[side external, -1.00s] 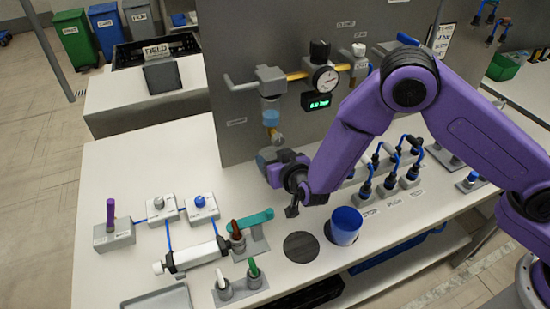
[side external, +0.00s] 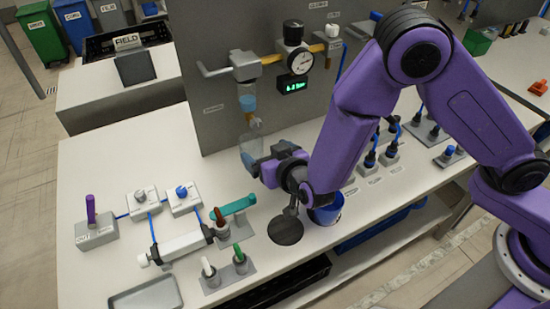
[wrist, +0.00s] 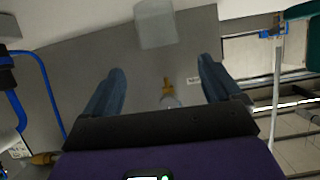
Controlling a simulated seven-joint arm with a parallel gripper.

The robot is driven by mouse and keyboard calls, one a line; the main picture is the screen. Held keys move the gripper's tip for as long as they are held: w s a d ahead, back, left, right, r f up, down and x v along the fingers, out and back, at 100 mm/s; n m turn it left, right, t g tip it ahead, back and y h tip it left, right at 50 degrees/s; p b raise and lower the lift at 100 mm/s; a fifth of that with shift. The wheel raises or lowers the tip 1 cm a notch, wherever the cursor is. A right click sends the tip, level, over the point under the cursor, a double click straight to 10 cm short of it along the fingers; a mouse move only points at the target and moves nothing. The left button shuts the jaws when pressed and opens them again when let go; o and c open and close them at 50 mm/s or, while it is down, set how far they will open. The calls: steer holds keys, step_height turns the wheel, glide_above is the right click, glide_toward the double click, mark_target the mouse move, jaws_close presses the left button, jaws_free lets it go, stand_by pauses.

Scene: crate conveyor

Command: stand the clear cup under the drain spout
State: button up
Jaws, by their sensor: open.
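The clear cup (wrist: 155,25) stands on the pale bench near the foot of the grey panel, at the top of the wrist view. The spout hangs below the filter bowl (side external: 247,103) in the side view. My gripper (wrist: 163,78) is open, its two blue fingers apart with nothing held between them. Exact centring of the cup cannot be told.
A blue cup (side external: 326,211) stands on the bench below my forearm, beside a dark round pad (side external: 286,230). A gauge (side external: 300,61) is on the panel. Fittings with blue hoses (side external: 390,155) stand to the right, and valve blocks (side external: 141,202) to the left.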

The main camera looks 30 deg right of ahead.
steer(key=shift+v, duration=2.15)
steer(key=s+d+r+n+g+y, duration=0.2)
steer(key=s+r+n+g+y, duration=0.15)
steer(key=s+g, duration=0.3)
steer(key=s+d+r+n+g+y, duration=0.2)
steer(key=s+n+g, duration=0.25)
steer(key=s, duration=0.35)
steer(key=s+d+r+n+h, duration=0.1)
steer(key=s+d, duration=0.2)
steer(key=d, duration=0.4)
steer(key=s+d+r+n+g+h, duration=0.1)
steer(key=s+d+n+h, duration=0.1)
steer(key=s+d, duration=0.2)
steer(key=s+d+r+n+g+h, duration=0.1)
steer(key=s+d, duration=0.3)
steer(key=d, duration=0.6)
steer(key=shift+d+r+n+h, duration=0.4)
steer(key=shift+r+h, duration=0.15)
steer(key=shift+h, duration=0.1)
steer(key=shift+a, duration=0.1)
